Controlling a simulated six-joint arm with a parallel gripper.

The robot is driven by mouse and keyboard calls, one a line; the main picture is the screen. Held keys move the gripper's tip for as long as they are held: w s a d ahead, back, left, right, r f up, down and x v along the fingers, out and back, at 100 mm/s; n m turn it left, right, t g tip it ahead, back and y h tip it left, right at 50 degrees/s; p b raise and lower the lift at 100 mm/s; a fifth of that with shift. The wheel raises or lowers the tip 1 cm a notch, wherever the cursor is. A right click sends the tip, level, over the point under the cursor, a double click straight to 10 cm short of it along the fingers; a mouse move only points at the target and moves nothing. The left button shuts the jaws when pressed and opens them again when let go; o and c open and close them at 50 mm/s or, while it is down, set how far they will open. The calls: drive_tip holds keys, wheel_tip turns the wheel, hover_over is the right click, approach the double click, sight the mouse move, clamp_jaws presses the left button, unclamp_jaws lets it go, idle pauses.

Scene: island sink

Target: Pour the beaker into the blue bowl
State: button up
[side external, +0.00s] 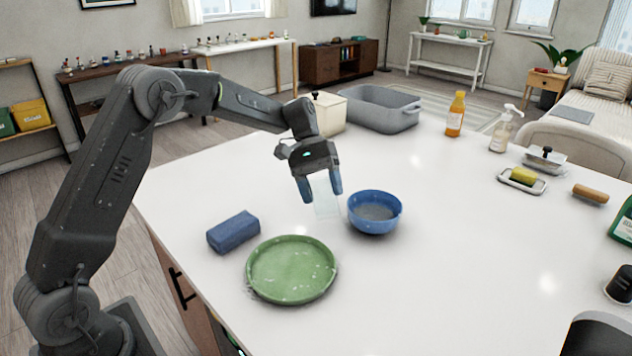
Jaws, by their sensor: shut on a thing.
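My gripper (321,190) is shut on a clear, faint beaker (327,208), whose lower part shows below and between the fingertips. The beaker looks close to upright, though its outline is hard to make out. I cannot tell whether it touches the counter or what it holds. The blue bowl (375,224) stands on the white counter just right of the beaker. Its inside shows a greyish surface, and I cannot tell whether that is contents or the bowl's bottom.
A green plate (291,269) and a blue block-like sponge (233,232) lie at the front left. A grey basin (372,108) and a cream canister (328,113) stand behind. An orange bottle (456,114), a soap dispenser (502,130) and a soap dish (522,179) are farther right.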

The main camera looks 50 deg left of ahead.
drive_tip(key=w+d+r+n+t+h, duration=0.1)
drive_tip(key=w+d+r+n+h, duration=0.1)
drive_tip(key=w+h, duration=0.3)
drive_tip(key=w+d+r+n+t+h, duration=0.1)
drive_tip(key=w+d+r+h, duration=0.3)
drive_tip(key=h, duration=0.6)
drive_tip(key=shift+w+d+n+t, duration=0.3)
drive_tip(key=shift+w+d+n, duration=0.3)
drive_tip(key=shift+w, duration=0.4)
drive_tip(key=shift+r, duration=0.1)
idle(1.2)
